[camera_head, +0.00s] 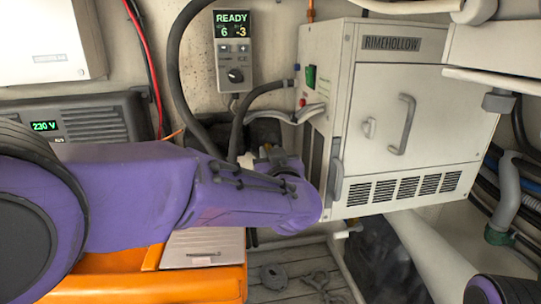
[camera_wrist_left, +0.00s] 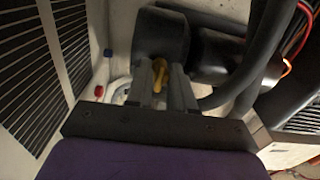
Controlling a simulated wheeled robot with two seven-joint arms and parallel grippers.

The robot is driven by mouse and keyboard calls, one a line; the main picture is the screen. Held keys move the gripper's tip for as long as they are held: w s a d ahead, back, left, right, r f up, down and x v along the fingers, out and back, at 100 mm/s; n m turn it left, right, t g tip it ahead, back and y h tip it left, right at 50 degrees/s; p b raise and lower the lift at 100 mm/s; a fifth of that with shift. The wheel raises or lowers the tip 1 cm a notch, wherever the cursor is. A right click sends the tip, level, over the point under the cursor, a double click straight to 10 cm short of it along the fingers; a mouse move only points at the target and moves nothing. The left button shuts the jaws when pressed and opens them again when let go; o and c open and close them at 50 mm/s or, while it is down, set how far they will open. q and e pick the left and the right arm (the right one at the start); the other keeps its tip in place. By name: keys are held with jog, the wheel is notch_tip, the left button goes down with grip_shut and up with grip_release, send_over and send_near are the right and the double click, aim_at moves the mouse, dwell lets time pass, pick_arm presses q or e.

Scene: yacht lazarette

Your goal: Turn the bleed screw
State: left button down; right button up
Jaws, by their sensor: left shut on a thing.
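The bleed screw (camera_wrist_left: 158,76) shows in the left wrist view as a small yellow piece between the two fingers of my left gripper (camera_wrist_left: 160,84). The fingers are shut on it. Just beyond it is a dark rounded housing (camera_wrist_left: 160,33), with dark hoses beside it. In the head view my left gripper (camera_head: 266,158) is behind my purple forearm, left of the white cabinet, and mostly hidden. The screw itself cannot be made out clearly there. My right gripper is not in view; only part of my right arm shows at the lower right corner.
The white Rimehollow cabinet (camera_head: 385,110) stands close right of my left wrist. A control panel (camera_head: 233,50) reading READY hangs above. Dark hoses (camera_head: 180,75) run down near the gripper. An orange box (camera_head: 205,285) lies below my forearm. Loose fittings (camera_head: 274,276) lie on the slatted floor.

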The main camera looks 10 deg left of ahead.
pick_arm(q)
jog(key=shift+f, duration=0.15)
dwell(0.4)
jog(key=c, duration=1)
grip_release()
jog(key=shift+s, duration=0.1)
jog(key=b+v, duration=0.2)
jog(key=v, duration=0.8)
jog(key=shift+s, duration=0.2)
